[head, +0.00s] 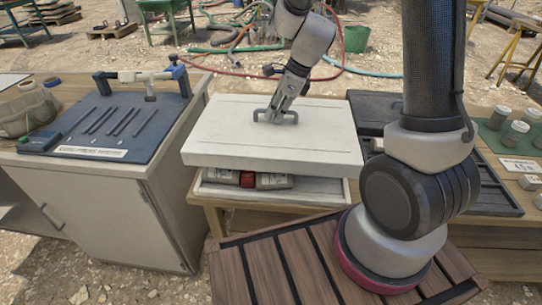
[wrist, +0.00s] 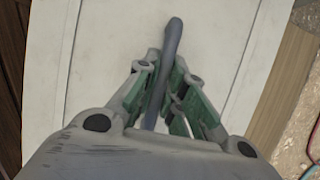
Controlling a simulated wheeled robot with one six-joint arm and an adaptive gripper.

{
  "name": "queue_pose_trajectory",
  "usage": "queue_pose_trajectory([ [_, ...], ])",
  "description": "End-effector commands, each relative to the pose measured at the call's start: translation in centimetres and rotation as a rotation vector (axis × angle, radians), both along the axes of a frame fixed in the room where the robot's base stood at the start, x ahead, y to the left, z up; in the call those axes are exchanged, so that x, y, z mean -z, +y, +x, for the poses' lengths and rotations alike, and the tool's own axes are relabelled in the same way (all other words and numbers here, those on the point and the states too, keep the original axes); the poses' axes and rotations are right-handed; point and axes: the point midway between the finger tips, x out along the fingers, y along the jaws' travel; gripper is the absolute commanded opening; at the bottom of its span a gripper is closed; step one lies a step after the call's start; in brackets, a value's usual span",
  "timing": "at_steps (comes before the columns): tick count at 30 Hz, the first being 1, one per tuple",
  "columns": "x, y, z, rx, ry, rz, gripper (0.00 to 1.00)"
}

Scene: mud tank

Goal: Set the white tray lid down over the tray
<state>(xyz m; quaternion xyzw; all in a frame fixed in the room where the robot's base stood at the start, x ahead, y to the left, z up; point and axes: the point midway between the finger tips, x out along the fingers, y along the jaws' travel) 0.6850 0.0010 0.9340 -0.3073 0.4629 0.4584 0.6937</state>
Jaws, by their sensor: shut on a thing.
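The white tray lid (head: 225,130) is a wide flat panel with a grey bar handle (head: 292,117) on top. My gripper (head: 277,113) is shut on that handle. In the wrist view my gripper (wrist: 164,85) has its fingers on both sides of the handle (wrist: 173,38), with the lid (wrist: 105,60) beneath. The white tray (head: 325,194) shows below the lid's front edge, with a visible gap between them at the front. Grey containers (head: 273,181) and a dark red item (head: 247,179) lie in the tray. The lid hides the tray's back.
A dark panel with slots (head: 110,125) tops the cabinet (head: 95,210) at left. Black trays (head: 375,105) lie close to the lid's right. Several small jars (head: 515,133) stand farther right. Hoses (head: 230,70) lie on the ground behind.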

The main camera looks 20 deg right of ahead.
Motion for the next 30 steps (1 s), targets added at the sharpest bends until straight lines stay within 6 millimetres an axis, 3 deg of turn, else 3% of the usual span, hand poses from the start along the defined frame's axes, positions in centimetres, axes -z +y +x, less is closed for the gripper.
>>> queue_pose_trajectory([
  [6, 4.0, -0.1, 0.3, -0.007, 0.005, 0.001, 0.0],
  [18, 9.1, -0.1, 0.4, -0.007, 0.003, 0.0, 0.0],
  [30, 9.7, -0.1, 0.4, -0.009, 0.001, 0.0, 0.0],
])
